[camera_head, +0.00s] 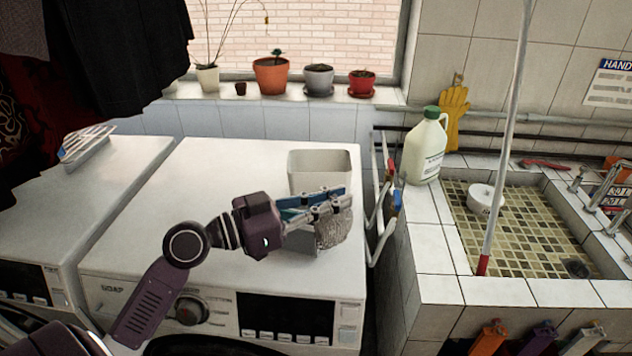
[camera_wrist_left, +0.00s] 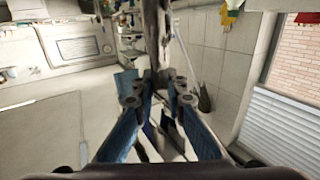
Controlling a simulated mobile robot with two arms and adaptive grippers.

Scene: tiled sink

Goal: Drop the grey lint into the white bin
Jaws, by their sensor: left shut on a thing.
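The grey lint (camera_head: 333,230) is a rough, speckled clump at the tips of my left gripper (camera_head: 328,204). The left gripper is shut on the lint and holds it above the front right part of the washing machine top. In the left wrist view the lint (camera_wrist_left: 157,38) sticks out past the fingertips (camera_wrist_left: 158,84). The white bin (camera_head: 320,161) stands upright on the machine top, just behind the gripper in the head view. The fingers hide its lower front, and its inside shows only in part. My right gripper is not in view.
The bin stands on a white washing machine (camera_head: 215,165) with another machine (camera_head: 60,215) to its left. Right of a narrow gap with pipes is a tiled sink (camera_head: 430,262) with a milky jug (camera_head: 425,147) and a leaning pole (camera_head: 505,130). Potted plants (camera_head: 271,76) line the windowsill.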

